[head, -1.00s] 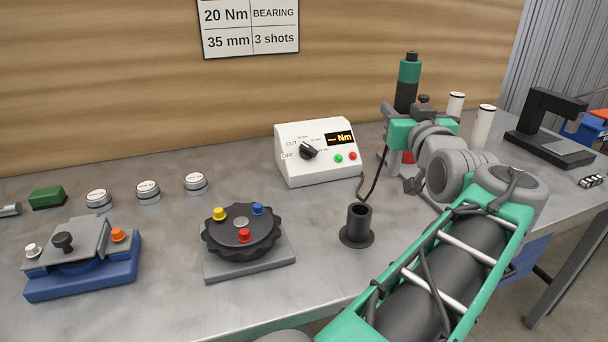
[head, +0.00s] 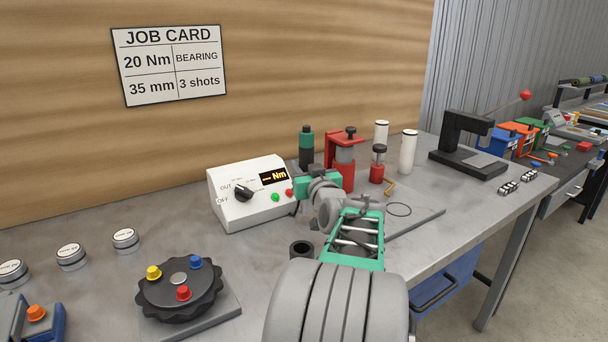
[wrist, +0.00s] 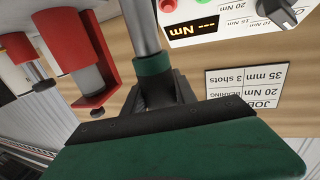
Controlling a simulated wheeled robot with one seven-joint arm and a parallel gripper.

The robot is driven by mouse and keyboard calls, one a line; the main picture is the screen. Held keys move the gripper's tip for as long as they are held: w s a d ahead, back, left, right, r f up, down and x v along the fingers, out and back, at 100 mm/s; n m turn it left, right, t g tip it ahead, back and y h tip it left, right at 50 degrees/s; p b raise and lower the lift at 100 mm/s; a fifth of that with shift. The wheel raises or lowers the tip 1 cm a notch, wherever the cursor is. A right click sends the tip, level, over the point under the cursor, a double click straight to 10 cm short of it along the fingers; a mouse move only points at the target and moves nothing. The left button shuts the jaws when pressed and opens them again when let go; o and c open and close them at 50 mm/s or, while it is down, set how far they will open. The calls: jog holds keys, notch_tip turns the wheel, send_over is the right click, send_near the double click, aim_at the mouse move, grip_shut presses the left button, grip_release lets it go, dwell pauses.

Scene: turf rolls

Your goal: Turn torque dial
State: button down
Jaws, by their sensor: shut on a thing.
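The torque dial is a black knob (head: 243,193) on the sloped front of the white control box (head: 238,217). Labels surround it, including OFF. In the wrist view, which is upside down, the knob (wrist: 284,14) is at the top right corner. The box's display shows dashes and "Nm". My gripper (head: 308,173) is right of the box, apart from the dial. It is shut on an upright green-and-black driver (head: 306,146). The wrist view shows the driver's green collar (wrist: 153,64) and grey shaft (wrist: 139,25). My arm hides part of the fingers.
A red press fixture (head: 332,152) stands close right of my gripper, with white cylinders behind. A black socket (head: 302,250) is in front. A dark rotary plate with coloured knobs (head: 180,285) is at front left. Round white-topped parts lie left. The job card (head: 172,65) hangs behind.

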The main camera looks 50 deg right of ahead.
jog(key=shift+f, duration=0.75)
jog(key=shift+f, duration=0.2)
jog(key=c, duration=1)
grip_release()
jog(key=shift+s+a+r, duration=0.1)
jog(key=shift+s, duration=0.2)
jog(key=b+v, duration=0.1)
jog(key=v, duration=1)
jog(key=shift+s+a, duration=0.2)
jog(key=shift+a, duration=0.1)
